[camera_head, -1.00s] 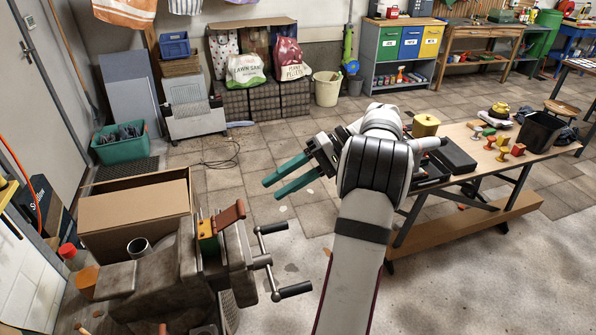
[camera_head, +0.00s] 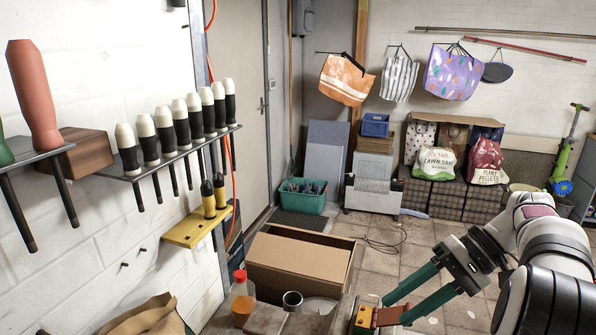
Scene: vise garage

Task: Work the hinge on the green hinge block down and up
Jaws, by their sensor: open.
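The green hinge block (camera_head: 360,329) sits at the bottom edge of the view, partly cut off. It has a yellow upper part, and a red-brown hinge leaf (camera_head: 387,317) extends from it to the right. My gripper (camera_head: 396,307) is open, with two long teal fingers pointing down and left. The tips are close to the block and leaf, one near the yellow part and the other by the leaf's right end. I cannot tell whether they touch. The vise (camera_head: 285,322) beneath is mostly out of frame.
An open cardboard box (camera_head: 300,258) is behind. Screwdrivers hang in a wall rack (camera_head: 180,150) at left. Floor shows behind my gripper.

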